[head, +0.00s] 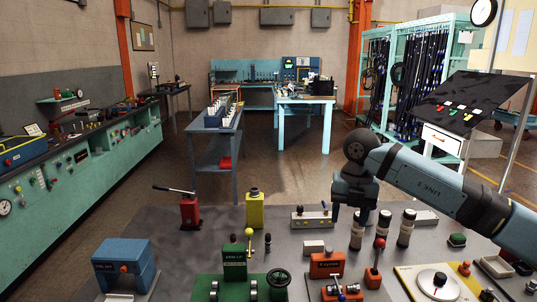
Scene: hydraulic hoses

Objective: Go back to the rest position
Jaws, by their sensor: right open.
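My right arm comes in from the right edge and bends down at the wrist. My right gripper (349,214) points down, open and seemingly empty, above the grey worktable (180,240). Below and beside it are several dark-topped pale cylinders (357,230) and a grey block with fittings (312,216). I cannot tell exactly how high the fingertips are above the table. My left gripper is not in view.
On the table stand a blue box (124,268), a red hand-lever unit (189,212), a yellow block (254,208), a green fixture (236,262) and an orange block (326,264). A hose rack (462,60) stands behind on the right. The table's left middle is clear.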

